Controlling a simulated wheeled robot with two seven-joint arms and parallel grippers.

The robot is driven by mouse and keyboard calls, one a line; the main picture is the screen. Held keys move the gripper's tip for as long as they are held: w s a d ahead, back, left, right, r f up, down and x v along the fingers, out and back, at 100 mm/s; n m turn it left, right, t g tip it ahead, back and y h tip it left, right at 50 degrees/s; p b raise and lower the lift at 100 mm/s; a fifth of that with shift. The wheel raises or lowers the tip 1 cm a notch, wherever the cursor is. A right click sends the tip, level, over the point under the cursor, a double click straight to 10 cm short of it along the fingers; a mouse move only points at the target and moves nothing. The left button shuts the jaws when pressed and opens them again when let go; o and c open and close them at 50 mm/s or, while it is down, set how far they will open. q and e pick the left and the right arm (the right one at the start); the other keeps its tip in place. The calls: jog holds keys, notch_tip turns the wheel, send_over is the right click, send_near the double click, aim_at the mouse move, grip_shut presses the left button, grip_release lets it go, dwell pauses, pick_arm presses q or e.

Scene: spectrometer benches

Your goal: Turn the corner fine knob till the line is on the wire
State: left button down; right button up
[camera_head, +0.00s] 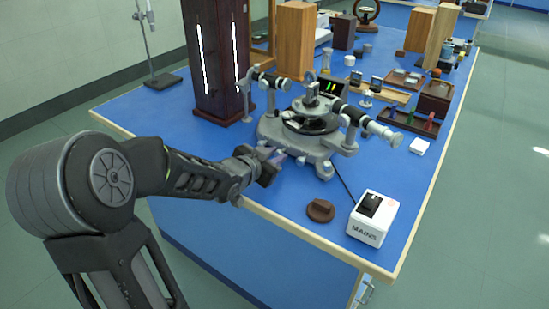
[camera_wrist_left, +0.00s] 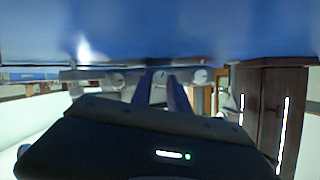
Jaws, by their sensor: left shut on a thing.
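The grey spectrometer (camera_head: 312,125) stands on the blue bench, with a round dark table in its middle and two telescope tubes. A small dark screen (camera_head: 331,87) behind it shows short coloured lines; a wire cannot be made out at this size. My left gripper (camera_head: 274,160) reaches the near left corner of the spectrometer base and is shut on a small knob there, which the jaws mostly hide. In the left wrist view the two fingers (camera_wrist_left: 162,88) close about a pale round knob (camera_wrist_left: 160,77), with other pale knobs (camera_wrist_left: 198,76) beside it. My right gripper is out of view.
A white mains box (camera_head: 373,218) and a brown round piece (camera_head: 320,210) stand near the front edge. A tall dark wooden cabinet (camera_head: 215,60) with bright slits stands behind at left. Wooden blocks and small parts fill the back.

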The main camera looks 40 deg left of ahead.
pick_arm(q)
jog(key=c, duration=1.3)
grip_release()
jog(key=shift+o, duration=0.2)
jog(key=p+v, duration=0.1)
jog(key=v, duration=0.6)
jog(key=shift+s+r+p, duration=0.1)
jog(key=shift+p, duration=0.3)
jog(key=shift+s, duration=0.35)
